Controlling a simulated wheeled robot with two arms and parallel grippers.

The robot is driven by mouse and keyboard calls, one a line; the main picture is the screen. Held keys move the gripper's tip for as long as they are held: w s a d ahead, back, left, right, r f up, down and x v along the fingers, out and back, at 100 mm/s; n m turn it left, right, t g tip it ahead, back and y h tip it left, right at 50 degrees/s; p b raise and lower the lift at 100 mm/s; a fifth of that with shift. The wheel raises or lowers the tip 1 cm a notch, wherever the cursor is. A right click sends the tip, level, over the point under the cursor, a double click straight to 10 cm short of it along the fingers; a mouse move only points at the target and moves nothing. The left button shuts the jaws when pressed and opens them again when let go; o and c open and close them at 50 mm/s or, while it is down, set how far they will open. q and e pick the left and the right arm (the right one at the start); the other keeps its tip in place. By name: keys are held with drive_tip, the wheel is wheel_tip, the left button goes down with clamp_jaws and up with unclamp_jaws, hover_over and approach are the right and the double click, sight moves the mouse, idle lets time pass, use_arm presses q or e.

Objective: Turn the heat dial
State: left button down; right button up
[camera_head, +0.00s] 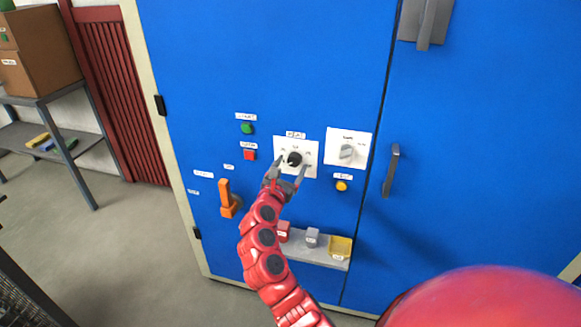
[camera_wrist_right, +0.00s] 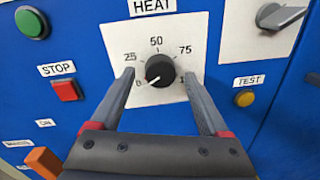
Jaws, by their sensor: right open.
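The heat dial (camera_head: 294,159) is a round black knob on a white plate on the blue cabinet door. In the right wrist view the dial (camera_wrist_right: 160,71) sits under the word HEAT, with marks 0, 25, 50 and 75 showing. Its white pointer line points to the lower left, near 0. My right gripper (camera_head: 292,167) is open in front of the plate. In the right wrist view its fingers (camera_wrist_right: 157,75) stand on either side of the dial, apart from it. My left gripper is not in view.
A green button (camera_head: 247,128), a red STOP button (camera_head: 250,155), a yellow TEST button (camera_head: 341,186) and a grey switch (camera_head: 346,152) surround the dial. An orange handle (camera_head: 226,198) sticks out lower left. A grey shelf (camera_head: 298,250) with small blocks is below. A door handle (camera_head: 391,170) is right.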

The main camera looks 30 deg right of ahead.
clamp_jaws()
idle(0.4)
